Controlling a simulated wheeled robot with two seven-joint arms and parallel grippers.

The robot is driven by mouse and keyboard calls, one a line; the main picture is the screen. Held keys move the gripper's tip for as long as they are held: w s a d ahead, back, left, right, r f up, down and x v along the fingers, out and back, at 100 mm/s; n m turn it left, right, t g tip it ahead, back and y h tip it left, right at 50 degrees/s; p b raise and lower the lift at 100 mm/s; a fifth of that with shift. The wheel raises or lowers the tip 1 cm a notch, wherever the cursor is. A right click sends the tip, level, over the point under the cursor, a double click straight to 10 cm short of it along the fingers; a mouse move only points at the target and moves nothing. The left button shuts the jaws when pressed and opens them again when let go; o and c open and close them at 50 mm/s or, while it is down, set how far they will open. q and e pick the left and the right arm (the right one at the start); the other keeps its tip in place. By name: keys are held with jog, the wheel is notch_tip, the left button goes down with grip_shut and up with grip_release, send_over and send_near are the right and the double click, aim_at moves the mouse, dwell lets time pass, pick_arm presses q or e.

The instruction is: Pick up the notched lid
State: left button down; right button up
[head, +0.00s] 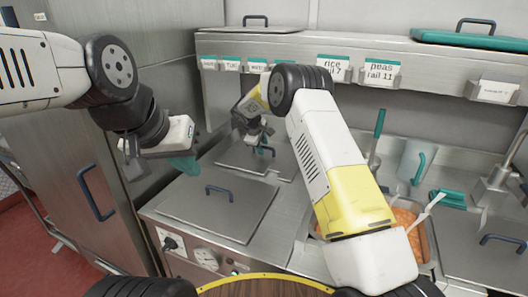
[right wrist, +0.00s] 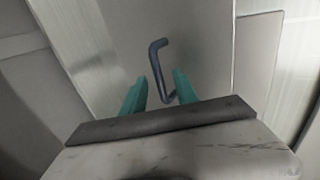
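A grey metal lid (head: 235,160) lies at the back of the counter, partly hidden by my right arm. Its dark blue bar handle (right wrist: 158,68) shows in the right wrist view between the two teal fingers. My right gripper (head: 262,150) is over this lid, and in the right wrist view it (right wrist: 160,90) is open around or just above the handle; contact is unclear. A second flat lid (head: 180,205) with a blue handle lies in front. No notch is clear on either lid. My left gripper (head: 184,165) hangs empty at the left, its finger gap unclear.
A shelf with labels (head: 333,70) runs along the back and bears a teal lid (head: 450,38). At right are a pan of orange food (head: 405,218), a teal-handled utensil (head: 379,125) and another lid (head: 480,262). A steel cabinet (head: 75,150) stands at left.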

jog(key=shift+w+f, duration=0.15)
jog(key=shift+f, duration=0.05)
grip_shut()
jog(key=shift+r, duration=0.1)
dwell(1.2)
